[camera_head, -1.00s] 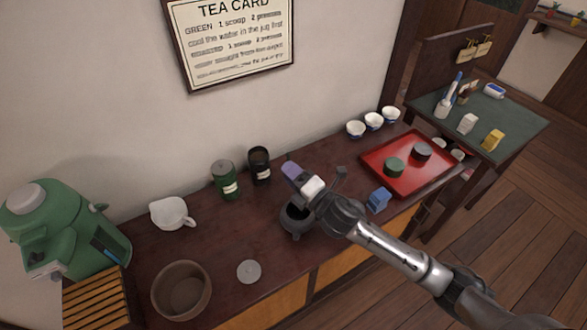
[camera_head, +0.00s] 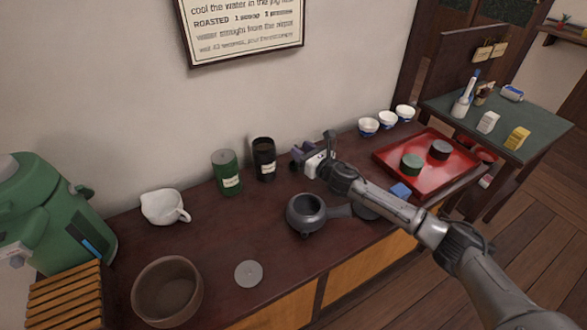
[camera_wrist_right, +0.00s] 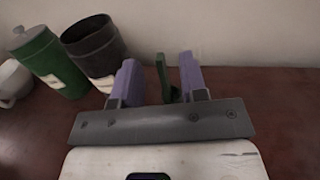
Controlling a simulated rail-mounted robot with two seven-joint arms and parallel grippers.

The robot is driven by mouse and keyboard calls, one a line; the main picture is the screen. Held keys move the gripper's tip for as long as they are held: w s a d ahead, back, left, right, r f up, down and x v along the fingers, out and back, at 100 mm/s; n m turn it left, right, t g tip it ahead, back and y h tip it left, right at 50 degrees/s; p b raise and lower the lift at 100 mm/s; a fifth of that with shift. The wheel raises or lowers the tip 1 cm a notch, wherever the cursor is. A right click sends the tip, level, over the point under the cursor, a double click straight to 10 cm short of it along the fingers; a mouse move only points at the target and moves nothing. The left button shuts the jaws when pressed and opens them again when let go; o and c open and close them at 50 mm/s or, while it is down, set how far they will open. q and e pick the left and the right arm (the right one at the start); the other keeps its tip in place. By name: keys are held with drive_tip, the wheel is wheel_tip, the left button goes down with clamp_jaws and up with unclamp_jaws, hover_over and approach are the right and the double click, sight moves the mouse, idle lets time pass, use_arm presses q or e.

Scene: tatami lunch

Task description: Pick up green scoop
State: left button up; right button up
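The green scoop (camera_wrist_right: 163,80) shows in the right wrist view as a narrow dark green piece standing between the two purple fingers. My right gripper (camera_wrist_right: 158,64) is open, with a visible gap between the scoop and each finger. In the head view my right gripper (camera_head: 302,158) is low over the back of the dark counter, right of the black canister (camera_head: 264,160). The scoop is not distinguishable there, seemingly hidden by the gripper. My left gripper is in neither view.
A green canister (camera_head: 228,174) stands left of the black one. A grey teapot (camera_head: 303,216) sits in front of my right gripper. A red tray (camera_head: 432,181) with two round items lies to the right, partly behind my arm. A white jug (camera_head: 160,206) stands left.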

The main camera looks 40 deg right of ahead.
drive_tip(key=shift+w+b, duration=0.35)
drive_tip(key=shift+w, duration=1.2)
drive_tip(key=shift+c, duration=0.4)
clamp_jaws()
